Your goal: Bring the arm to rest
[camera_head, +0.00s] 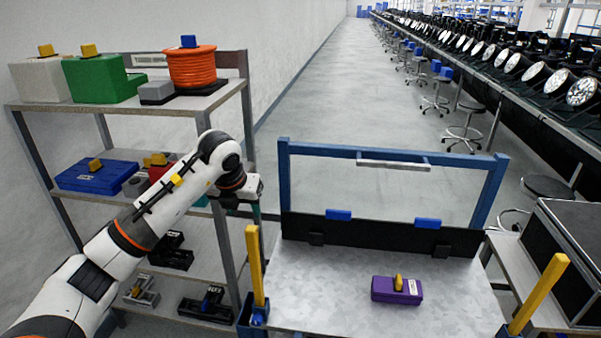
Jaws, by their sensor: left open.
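My left arm comes in from the lower left and reaches up in front of the shelf rack. My left gripper (243,196) is at the arm's end, beside the rack's right front post and left of the cart. It looks empty, but its fingers are small and partly dark in this view. A purple box (382,291) with a yellow handle lies on the grey top of the cart (330,300), well to the right of the gripper and apart from it. My right gripper does not show.
The shelf rack (221,96) holds a green box (100,80), an orange cable reel (190,68) and a blue case (95,178). The cart has a blue frame (283,175) and yellow posts (254,265). A black case (570,255) stands at right. The aisle floor behind is open.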

